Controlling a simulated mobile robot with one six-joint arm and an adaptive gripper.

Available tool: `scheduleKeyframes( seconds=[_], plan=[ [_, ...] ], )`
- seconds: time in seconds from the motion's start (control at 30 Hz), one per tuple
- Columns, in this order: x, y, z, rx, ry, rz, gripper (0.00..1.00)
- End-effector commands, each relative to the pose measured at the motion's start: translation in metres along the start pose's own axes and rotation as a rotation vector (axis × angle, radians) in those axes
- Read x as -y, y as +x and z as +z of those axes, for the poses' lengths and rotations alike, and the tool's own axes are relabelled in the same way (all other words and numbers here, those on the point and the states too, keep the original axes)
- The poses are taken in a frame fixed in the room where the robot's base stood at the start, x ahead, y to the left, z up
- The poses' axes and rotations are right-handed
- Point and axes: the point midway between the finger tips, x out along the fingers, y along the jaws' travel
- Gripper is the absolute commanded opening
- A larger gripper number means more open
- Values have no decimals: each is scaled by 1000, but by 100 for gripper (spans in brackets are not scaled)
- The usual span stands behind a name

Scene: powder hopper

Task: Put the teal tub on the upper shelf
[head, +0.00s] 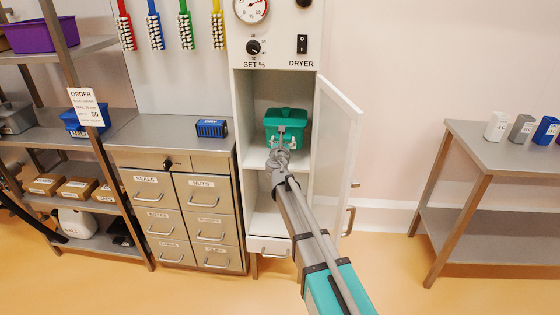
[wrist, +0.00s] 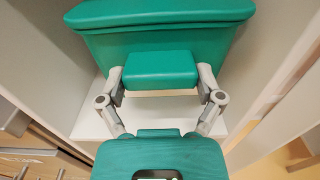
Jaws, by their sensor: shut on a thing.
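The teal tub (head: 287,118) is inside the open dryer cabinet, in its upper compartment, upright with its lid on. My gripper (head: 280,142) reaches in from the front and is shut on the block on the tub's front. In the wrist view the fingers (wrist: 161,76) press on both sides of this block, and the tub (wrist: 150,45) fills the top of the picture. The upper shelf (head: 256,156) lies below the tub. I cannot tell whether the tub touches it, as my gripper hides part of its lower edge.
The glass-fronted dryer door (head: 338,150) stands open on the right, close to my arm. The cabinet's side walls flank the tub. A drawer unit (head: 176,205) with a blue box (head: 212,128) on top stands left. A table (head: 500,150) stands at the right.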

Motion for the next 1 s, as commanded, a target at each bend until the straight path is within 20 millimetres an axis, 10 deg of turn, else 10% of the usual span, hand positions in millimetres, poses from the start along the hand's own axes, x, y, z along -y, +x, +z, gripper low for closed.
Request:
scheduleKeyframes(
  seconds=[1.0],
  plan=[
    [2,0,-41,0,-1,-2,24]
  ],
)
